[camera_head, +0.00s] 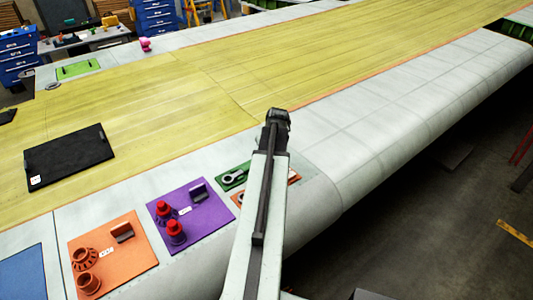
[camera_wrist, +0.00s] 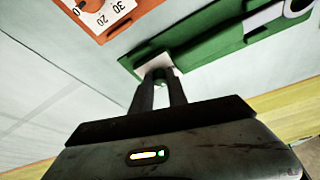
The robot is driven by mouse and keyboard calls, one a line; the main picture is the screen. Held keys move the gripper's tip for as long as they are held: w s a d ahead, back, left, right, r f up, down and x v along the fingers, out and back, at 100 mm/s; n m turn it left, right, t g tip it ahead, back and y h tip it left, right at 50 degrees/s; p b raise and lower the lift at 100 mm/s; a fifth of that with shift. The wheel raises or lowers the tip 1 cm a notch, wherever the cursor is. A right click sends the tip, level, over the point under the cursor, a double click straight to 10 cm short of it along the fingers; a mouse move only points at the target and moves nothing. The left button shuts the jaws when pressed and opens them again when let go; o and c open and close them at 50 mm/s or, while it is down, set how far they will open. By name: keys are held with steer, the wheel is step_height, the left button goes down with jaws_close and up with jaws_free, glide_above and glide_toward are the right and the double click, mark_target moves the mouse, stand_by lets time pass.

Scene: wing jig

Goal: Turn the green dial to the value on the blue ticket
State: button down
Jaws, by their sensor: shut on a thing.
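The green plate (camera_head: 233,176) lies near the wing's front edge, partly behind my arm in the head view. It also shows in the wrist view (camera_wrist: 205,48), with a white patch (camera_wrist: 150,60) at its near end. My gripper is hidden in the head view. I cannot make out a blue ticket in either view.
An orange plate (camera_wrist: 147,8) beside the green one bears a white dial (camera_wrist: 112,10) marked 20 and 30. A purple plate (camera_head: 215,228) with red knobs and another orange plate (camera_head: 133,262) lie to the left. The wing's edge drops away to the right.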

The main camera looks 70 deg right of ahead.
stand_by(0.4)
steer(key=c, duration=1.3)
jaws_free()
steer(key=p+v, duration=0.7)
steer(key=v, duration=0.1)
steer(key=shift+s, duration=0.2)
steer(key=shift+w, duration=0.15)
